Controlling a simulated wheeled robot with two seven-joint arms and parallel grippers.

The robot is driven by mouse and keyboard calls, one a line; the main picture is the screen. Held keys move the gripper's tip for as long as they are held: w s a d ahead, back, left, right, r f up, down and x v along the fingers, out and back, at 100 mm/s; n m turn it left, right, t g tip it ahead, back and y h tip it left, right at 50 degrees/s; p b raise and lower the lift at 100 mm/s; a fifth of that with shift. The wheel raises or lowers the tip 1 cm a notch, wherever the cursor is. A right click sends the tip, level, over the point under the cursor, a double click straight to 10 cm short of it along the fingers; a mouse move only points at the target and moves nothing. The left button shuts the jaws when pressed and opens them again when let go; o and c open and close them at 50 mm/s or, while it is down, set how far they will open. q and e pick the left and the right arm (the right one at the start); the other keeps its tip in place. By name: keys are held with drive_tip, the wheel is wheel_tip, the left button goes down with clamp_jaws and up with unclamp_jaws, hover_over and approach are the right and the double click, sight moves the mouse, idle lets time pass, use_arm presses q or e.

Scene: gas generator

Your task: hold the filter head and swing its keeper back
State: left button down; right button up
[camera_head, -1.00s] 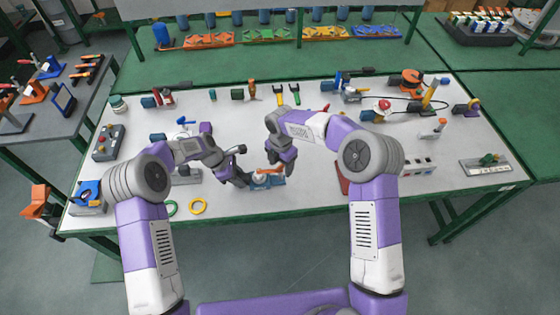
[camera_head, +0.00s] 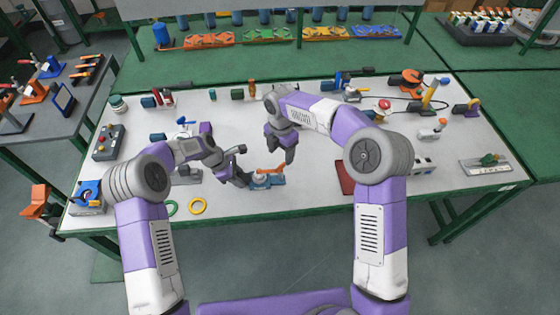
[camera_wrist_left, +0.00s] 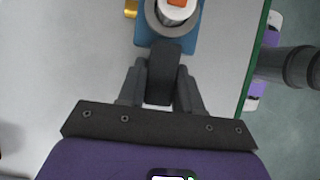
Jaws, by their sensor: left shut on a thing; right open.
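The filter head (camera_head: 266,181) is a blue base with a grey-white round top, near the table's front edge. Its orange keeper (camera_head: 271,170) lies across the top and points right in the head view. In the left wrist view, the round top (camera_wrist_left: 175,12) and a bit of orange are cut off by the upper edge. My left gripper (camera_head: 243,178) is at its left side. Its fingers (camera_wrist_left: 161,88) are shut around a dark grey block reaching to the blue base. My right gripper (camera_head: 280,150) is open and empty, behind and above the keeper, apart from it.
A yellow ring (camera_head: 198,206) and a green ring (camera_head: 172,208) lie left of the filter head. A dark red flat thing (camera_head: 345,178) lies to the right, partly behind my right arm. The white table (camera_head: 235,213) is clear in front.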

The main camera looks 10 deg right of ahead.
use_arm(q)
drive_tip(key=c, duration=0.7)
unclamp_jaws()
drive_tip(key=v, duration=1.2)
